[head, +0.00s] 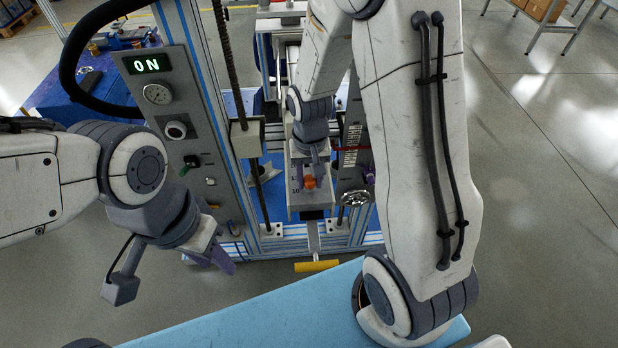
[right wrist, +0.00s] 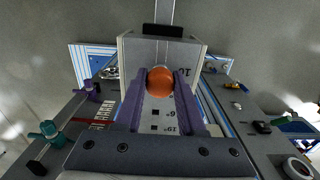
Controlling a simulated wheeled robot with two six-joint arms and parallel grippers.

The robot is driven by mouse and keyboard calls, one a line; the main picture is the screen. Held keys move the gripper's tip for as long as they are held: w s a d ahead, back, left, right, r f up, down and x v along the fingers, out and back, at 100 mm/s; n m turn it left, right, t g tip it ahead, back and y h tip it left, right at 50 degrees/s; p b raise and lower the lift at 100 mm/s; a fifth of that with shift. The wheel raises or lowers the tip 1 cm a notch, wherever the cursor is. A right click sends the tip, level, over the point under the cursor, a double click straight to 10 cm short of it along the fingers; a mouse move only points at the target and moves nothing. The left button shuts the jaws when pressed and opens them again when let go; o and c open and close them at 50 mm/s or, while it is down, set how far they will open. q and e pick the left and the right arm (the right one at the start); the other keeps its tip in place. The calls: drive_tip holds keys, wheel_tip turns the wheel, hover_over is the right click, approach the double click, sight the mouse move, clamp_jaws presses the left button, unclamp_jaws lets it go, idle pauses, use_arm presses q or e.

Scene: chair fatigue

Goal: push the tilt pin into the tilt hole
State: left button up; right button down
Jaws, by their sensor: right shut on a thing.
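My right gripper (right wrist: 161,85) is shut on the orange round knob (right wrist: 159,79) of what looks like the tilt pin, between its two purple fingers. In the head view the orange knob (head: 309,182) shows at the fingertips of my right gripper (head: 309,178), in front of a grey plate with degree marks (head: 296,196). The pin's shaft and the tilt hole under it are hidden, so I cannot tell how deep the pin sits. My left gripper (head: 222,260) hangs empty at the left, apart from the machine; its finger gap is unclear.
A control panel (head: 170,120) with a lit ON display stands left of the plate. A yellow-handled lever (head: 317,266) sticks out below. A light blue surface (head: 260,318) lies in front.

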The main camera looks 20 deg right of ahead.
drive_tip(key=shift+f, duration=0.2)
drive_tip(key=shift+c, duration=2.1)
unclamp_jaws()
wheel_tip(320, 180, up, 11)
drive_tip(key=shift+f+b, duration=0.2)
drive_tip(key=shift+b, duration=0.5)
drive_tip(key=shift+a, duration=0.1)
drive_tip(key=s+a+n+b, duration=0.1)
drive_tip(key=s+a+n, duration=0.4)
drive_tip(key=s, duration=0.4)
drive_tip(key=s+a+n+y+b, duration=0.1)
drive_tip(key=s+a+n, duration=0.4)
drive_tip(key=s+a, duration=0.2)
drive_tip(key=shift+s+a+f+n, duration=0.25)
drive_tip(key=shift+s+n, duration=0.05)
drive_tip(key=shift+s, duration=0.75)
